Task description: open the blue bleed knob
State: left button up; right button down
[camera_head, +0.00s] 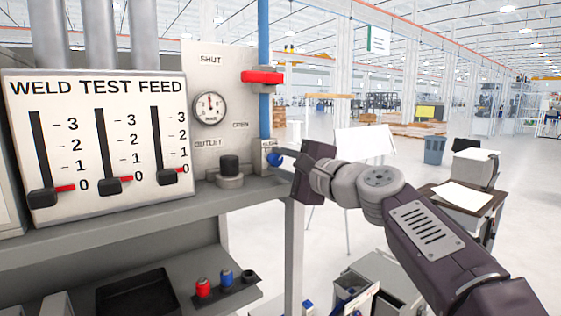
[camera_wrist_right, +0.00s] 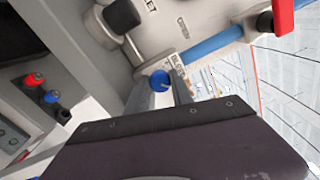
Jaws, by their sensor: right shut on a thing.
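The blue bleed knob (camera_head: 275,160) sticks out at the lower right of the panel, below a small label plate (camera_head: 269,146). My right gripper (camera_head: 283,161) reaches it from the right. In the right wrist view the blue knob (camera_wrist_right: 159,80) sits between the two fingertips of my right gripper (camera_wrist_right: 165,88), which is shut on it. The fingers partly hide the knob and its stem. My left gripper is not in view.
A red lever (camera_head: 262,77) sits crosswise on the blue pipe (camera_head: 264,112) above the knob. A gauge (camera_head: 210,107) and a black knob (camera_head: 229,165) are to the left. The WELD TEST FEED board (camera_head: 75,135) has three sliders. A shelf edge (camera_head: 140,215) runs below.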

dwell(0.3)
jog(key=c, duration=1.1)
grip_release()
